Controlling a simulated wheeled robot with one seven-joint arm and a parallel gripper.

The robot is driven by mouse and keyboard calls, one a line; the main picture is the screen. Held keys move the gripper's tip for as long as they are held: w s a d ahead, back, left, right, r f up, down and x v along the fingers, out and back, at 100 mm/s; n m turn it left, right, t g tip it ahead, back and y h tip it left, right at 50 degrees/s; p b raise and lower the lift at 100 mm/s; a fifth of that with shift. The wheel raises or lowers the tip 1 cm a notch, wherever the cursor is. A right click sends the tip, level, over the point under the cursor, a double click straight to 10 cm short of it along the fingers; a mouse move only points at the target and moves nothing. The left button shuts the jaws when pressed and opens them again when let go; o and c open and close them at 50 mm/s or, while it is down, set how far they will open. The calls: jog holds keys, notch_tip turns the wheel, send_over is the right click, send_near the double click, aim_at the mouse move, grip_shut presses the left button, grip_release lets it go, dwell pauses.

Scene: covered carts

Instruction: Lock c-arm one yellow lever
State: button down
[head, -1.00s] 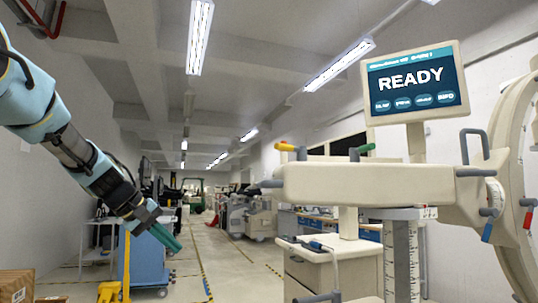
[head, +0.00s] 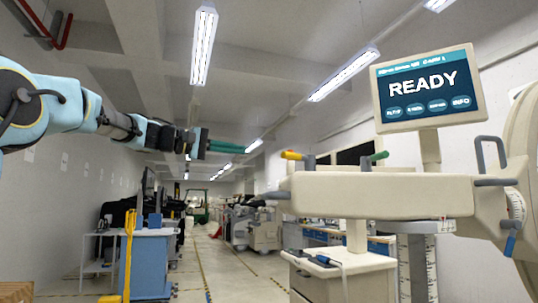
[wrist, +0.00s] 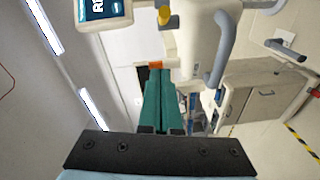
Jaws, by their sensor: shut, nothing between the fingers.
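The C-arm (head: 375,196) is a cream machine at the right, with a long horizontal body. Its yellow lever (head: 291,155) sits on top near the left end, beside a dark grey post. A green lever (head: 378,156) stands further right on the same body. My gripper (head: 243,147) points right, at about lever height in the picture and left of the yellow lever, apart from it. Its green fingers (wrist: 157,76) are together and empty in the wrist view. A yellow knob (wrist: 164,15) and an orange piece (wrist: 155,65) show beyond them; I cannot tell which belongs to the yellow lever.
A screen (head: 429,88) reading READY stands above the C-arm body. Grey handles (head: 491,152) stick out at the right. A blue cart (head: 153,262) and a yellow post (head: 128,245) stand at the lower left. The aisle between is clear.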

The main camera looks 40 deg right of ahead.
jog(key=s+d+f+p, duration=0.1)
jog(key=s+d+p, duration=0.4)
jog(key=d, duration=0.4)
jog(key=shift+s+d+f, duration=0.15)
jog(key=shift+s+d, duration=0.05)
jog(key=shift+s, duration=0.55)
jog(key=shift+f+b, duration=0.1)
jog(key=shift+b, duration=0.3)
jog(key=shift+s+f+t+b, duration=0.1)
jog(key=shift+s+t+b, duration=0.1)
jog(key=shift+t+b, duration=0.15)
jog(key=shift+n+b, duration=0.3)
jog(key=shift+s+t+b, duration=0.2)
jog(key=shift+t+b, duration=0.05)
jog(key=shift+b, duration=0.05)
